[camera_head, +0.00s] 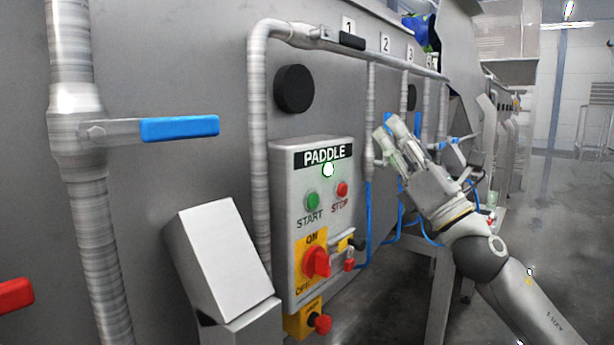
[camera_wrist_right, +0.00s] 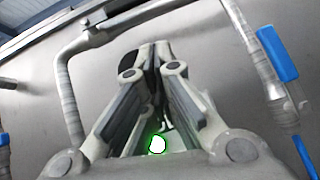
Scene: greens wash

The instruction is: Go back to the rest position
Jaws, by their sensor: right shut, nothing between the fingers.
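My right gripper (camera_head: 386,138) is raised in front of the machine's side, to the right of the PADDLE control box (camera_head: 312,225). Its arm comes in from the lower right. In the right wrist view the right gripper (camera_wrist_right: 155,50) is shut, its fingers meeting at the tips with nothing held. It appears apart from the control box; whether it touches the pipes behind it I cannot tell. The box carries a green START button (camera_head: 312,200), a red STOP button (camera_head: 342,190) and a red rotary switch (camera_head: 316,262). My left gripper is not in view.
A pipe with a blue-handled valve (camera_head: 180,128) stands at the left. A red handle (camera_head: 15,295) is at the left edge. Several numbered vertical pipes run behind my right gripper. A grey angled box (camera_head: 218,258) stands before the machine. Open floor (camera_head: 560,220) lies at the right.

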